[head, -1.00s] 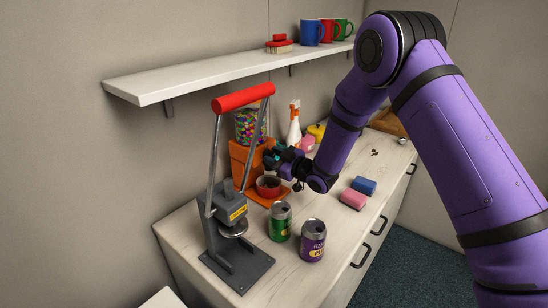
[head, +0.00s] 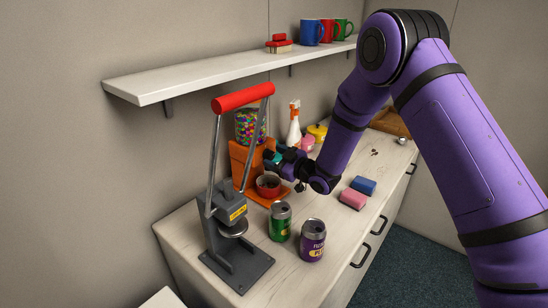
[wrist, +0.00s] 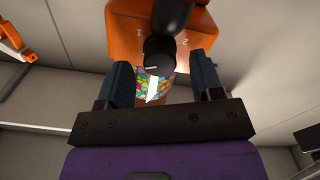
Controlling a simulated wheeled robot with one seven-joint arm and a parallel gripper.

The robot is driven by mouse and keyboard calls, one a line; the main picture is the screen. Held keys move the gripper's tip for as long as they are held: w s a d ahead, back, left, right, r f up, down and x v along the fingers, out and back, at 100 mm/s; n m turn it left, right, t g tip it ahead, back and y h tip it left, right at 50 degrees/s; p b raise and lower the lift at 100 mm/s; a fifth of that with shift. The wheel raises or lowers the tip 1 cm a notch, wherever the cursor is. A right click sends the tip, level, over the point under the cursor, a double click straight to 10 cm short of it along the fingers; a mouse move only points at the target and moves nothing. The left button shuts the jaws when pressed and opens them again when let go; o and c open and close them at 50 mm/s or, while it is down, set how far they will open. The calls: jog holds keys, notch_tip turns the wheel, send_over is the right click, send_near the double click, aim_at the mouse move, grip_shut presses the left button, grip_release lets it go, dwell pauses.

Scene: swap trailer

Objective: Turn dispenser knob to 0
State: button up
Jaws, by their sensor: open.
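The orange dispenser (head: 238,162) stands on the counter against the wall, with a clear jar of coloured candies (head: 250,126) on top. A red bowl (head: 268,184) sits at its base. My gripper (head: 269,157) is at the dispenser's front, above the bowl. In the wrist view, my open gripper (wrist: 163,80) has a dark finger on each side of a black round part, seemingly the knob (wrist: 159,52). Faint pale numerals show on the orange face (wrist: 195,28). A gap shows between the knob and the fingers; contact and the exact knob setting cannot be told.
A press with a red handle (head: 243,97) stands close on the left. Green (head: 280,222) and purple (head: 313,241) cans stand in front. Pink (head: 353,199) and blue (head: 363,185) sponges lie to the right. A shelf (head: 190,77) holding mugs runs above.

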jog(key=v, duration=1)
jog(key=shift+d, duration=0.1)
